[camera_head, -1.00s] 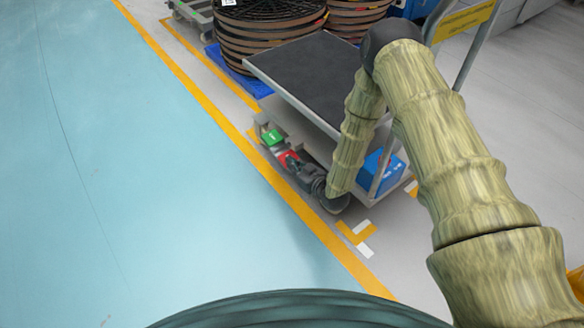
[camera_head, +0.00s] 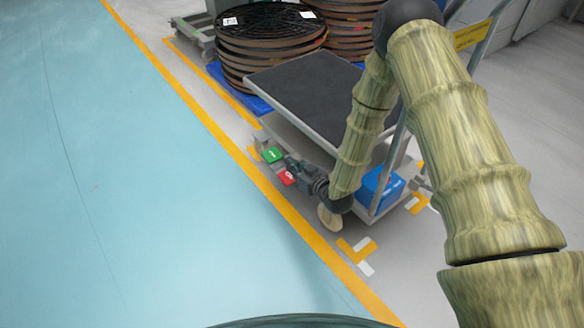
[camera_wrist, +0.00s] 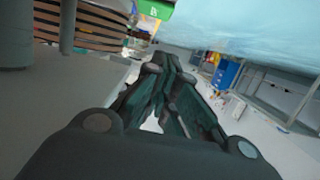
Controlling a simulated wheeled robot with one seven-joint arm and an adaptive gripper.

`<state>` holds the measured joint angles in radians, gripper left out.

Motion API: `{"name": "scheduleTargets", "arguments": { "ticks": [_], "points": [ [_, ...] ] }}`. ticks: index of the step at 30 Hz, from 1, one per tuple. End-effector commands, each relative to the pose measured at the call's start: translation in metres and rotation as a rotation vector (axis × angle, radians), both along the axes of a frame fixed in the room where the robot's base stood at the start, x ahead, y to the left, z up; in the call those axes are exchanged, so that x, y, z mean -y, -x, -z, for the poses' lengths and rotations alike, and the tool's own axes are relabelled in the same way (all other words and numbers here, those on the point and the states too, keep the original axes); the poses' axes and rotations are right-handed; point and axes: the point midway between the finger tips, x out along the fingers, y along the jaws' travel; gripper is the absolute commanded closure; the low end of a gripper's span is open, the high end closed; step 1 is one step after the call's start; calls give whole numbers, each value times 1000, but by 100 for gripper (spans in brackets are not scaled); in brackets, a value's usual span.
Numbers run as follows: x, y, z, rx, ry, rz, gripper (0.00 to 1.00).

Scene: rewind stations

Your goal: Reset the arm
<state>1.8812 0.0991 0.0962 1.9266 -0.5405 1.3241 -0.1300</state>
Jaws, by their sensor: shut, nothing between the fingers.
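My arm (camera_head: 470,160) comes in from the lower right of the head view, bends at a black elbow near the top and hangs down in front of a cart. My gripper (camera_head: 286,162) is at its lower end, pointing left, beside the cart's near left corner. It is shut and empty. In the wrist view its dark fingers (camera_wrist: 165,62) come together near the middle of the picture. A red block (camera_head: 287,177) shows just below the gripper and a green block (camera_head: 272,155) just left of its tips; contact cannot be told.
The grey cart (camera_head: 300,92) with a dark top stands close behind my forearm. A blue box (camera_head: 380,187) sits on its lower level. Stacked reels (camera_head: 268,45) stand behind it on a blue base. A yellow floor line (camera_head: 235,155) borders the clear teal floor at left.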

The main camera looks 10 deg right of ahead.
Motion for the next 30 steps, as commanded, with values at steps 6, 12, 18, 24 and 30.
{"name": "scheduleTargets", "arguments": {
  "ticks": [6,12,18,24,30],
  "points": [
    [0,0,0,0,0,0,100],
    [3,14,12,-52,10,14,100],
    [24,86,64,-303,64,88,100],
    [52,189,110,-609,132,183,100],
    [80,298,130,-897,199,282,100]
  ]
}}
